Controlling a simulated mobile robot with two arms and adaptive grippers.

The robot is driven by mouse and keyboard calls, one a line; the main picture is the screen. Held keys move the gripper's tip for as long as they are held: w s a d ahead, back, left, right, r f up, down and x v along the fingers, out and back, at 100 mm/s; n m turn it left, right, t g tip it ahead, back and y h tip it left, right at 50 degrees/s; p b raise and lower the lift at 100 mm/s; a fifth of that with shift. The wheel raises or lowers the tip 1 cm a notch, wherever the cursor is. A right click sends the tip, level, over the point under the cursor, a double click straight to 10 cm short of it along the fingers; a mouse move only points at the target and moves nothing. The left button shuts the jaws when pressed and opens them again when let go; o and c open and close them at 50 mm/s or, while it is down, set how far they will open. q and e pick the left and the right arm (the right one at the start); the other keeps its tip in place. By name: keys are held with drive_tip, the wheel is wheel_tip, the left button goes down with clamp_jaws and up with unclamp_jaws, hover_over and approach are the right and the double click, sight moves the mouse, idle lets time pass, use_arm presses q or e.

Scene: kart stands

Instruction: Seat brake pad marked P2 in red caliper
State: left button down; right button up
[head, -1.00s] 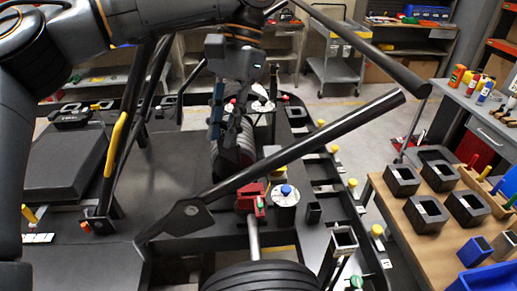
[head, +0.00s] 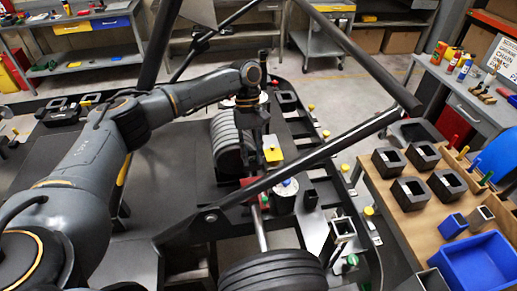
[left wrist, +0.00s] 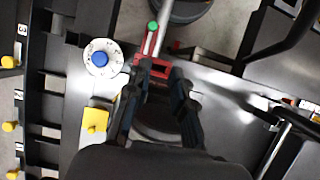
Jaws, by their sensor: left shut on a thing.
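The red caliper (head: 254,201) sits on a grey rod and is partly hidden by the black frame bar in the head view. In the left wrist view the caliper (left wrist: 158,70) lies just beyond my fingertips. My left gripper (head: 262,152) points down above and behind the caliper, near the dark ribbed cylinder. In the wrist view its two fingers (left wrist: 157,95) stand apart around a dark thing, most likely the brake pad. Its outline and any P2 mark cannot be made out. My right gripper is not in view.
A white dial with a blue knob (left wrist: 100,58) and a yellow block (left wrist: 95,120) are beside the gripper. A slanting black bar (head: 300,160) crosses before the caliper. A tyre (head: 272,272) is in front. A wooden bench (head: 420,215) with black holders stands at right.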

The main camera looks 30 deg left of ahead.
sight(254, 169)
use_arm(q)
drive_tip(key=shift+d, duration=0.15)
drive_tip(key=shift+s+d+r, duration=0.1)
drive_tip(key=shift+d+r, duration=0.05)
drive_tip(key=shift+s+d+r, duration=0.1)
drive_tip(key=shift+s+d, duration=0.1)
drive_tip(key=shift+s, duration=0.35)
drive_tip(key=f, duration=0.3)
drive_tip(key=shift+w+f+b, duration=0.2)
drive_tip(key=shift+f+b, duration=0.15)
drive_tip(key=shift+f, duration=1.1)
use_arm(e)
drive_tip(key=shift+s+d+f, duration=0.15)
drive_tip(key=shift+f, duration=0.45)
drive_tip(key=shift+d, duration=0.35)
